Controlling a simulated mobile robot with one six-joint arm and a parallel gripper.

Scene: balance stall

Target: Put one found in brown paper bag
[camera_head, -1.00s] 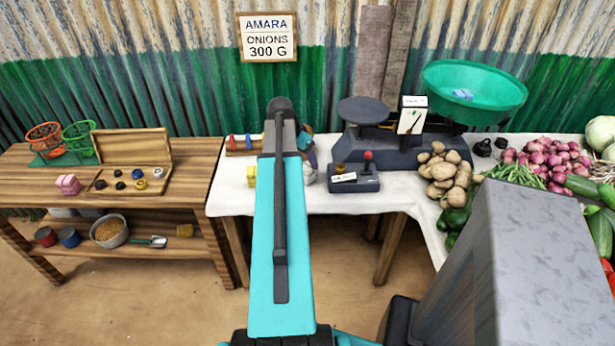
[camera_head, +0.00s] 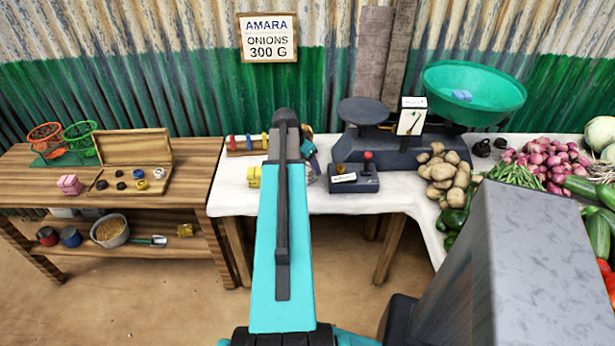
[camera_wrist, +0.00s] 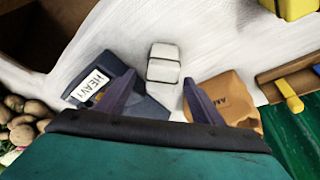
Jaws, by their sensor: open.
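In the wrist view the brown paper bag (camera_wrist: 236,92), with part of a printed label showing, lies to the right of my right finger. In the head view it is mostly hidden behind my arm. My gripper (camera_wrist: 160,88) is open and empty, with its two dark fingers spread over the white-topped table. A pale grey-white two-part object (camera_wrist: 163,64) sits on the cloth just beyond the gap between the fingertips. A dark box labelled HEAVY (camera_wrist: 92,88) is beside my left finger; it also shows in the head view (camera_head: 354,184). Which item the task means is unclear.
A balance (camera_head: 380,147) with a green pan (camera_head: 474,90) stands behind the HEAVY box. Potatoes (camera_head: 445,175) and onions (camera_head: 545,160) lie right. A yellow block (camera_wrist: 298,8) and a wooden rack (camera_wrist: 285,82) are near. A side table (camera_head: 190,185) holds a weight case (camera_head: 130,178).

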